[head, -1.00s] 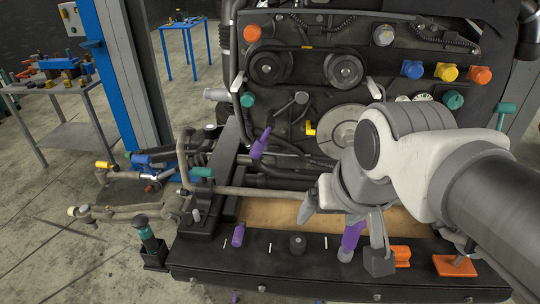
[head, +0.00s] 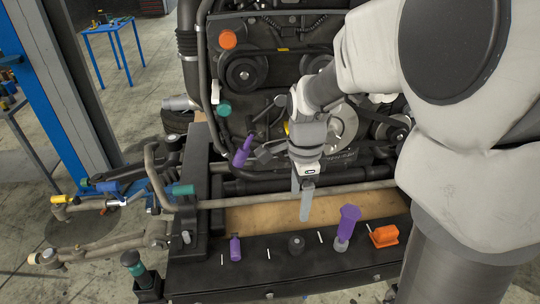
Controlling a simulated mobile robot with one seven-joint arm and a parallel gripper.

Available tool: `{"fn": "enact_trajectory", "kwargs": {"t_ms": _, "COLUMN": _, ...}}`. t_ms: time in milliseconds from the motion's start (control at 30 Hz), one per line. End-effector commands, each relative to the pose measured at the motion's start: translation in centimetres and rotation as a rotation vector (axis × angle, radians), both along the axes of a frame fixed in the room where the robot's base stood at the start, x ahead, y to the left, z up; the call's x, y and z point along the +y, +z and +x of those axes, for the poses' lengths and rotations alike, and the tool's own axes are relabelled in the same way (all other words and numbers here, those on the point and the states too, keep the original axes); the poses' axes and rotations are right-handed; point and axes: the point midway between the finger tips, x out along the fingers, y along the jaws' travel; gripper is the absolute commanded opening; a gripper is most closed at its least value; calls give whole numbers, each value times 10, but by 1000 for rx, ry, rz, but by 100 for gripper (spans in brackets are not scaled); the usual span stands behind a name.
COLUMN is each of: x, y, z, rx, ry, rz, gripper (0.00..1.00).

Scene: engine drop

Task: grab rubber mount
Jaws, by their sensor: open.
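A short black cylindrical piece (head: 296,243), which looks like the rubber mount, stands upright on the dark front beam (head: 205,270) below the engine. My gripper (head: 304,205) points down above and behind it, over the tan board (head: 250,215). The gripper is seen nearly edge-on, so the gap between its fingers is hard to see. It is open, and nothing shows between the fingers. It is apart from the black piece, which is in full view.
On the beam, a small purple part (head: 235,248) stands left of the black piece; a taller purple-topped part (head: 347,226) and an orange block (head: 384,236) stand to its right. A long metal bar (head: 250,201) crosses behind. The engine (head: 270,95) fills the back.

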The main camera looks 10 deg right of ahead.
Motion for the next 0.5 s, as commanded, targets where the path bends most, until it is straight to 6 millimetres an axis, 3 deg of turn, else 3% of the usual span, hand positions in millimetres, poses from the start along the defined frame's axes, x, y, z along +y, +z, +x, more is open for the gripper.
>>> {"fn": "enact_trajectory", "kwargs": {"t_ms": 500, "x": -1, "y": -100, "z": -2, "rx": 8, "ry": -2, "rz": 0, "gripper": 85}}
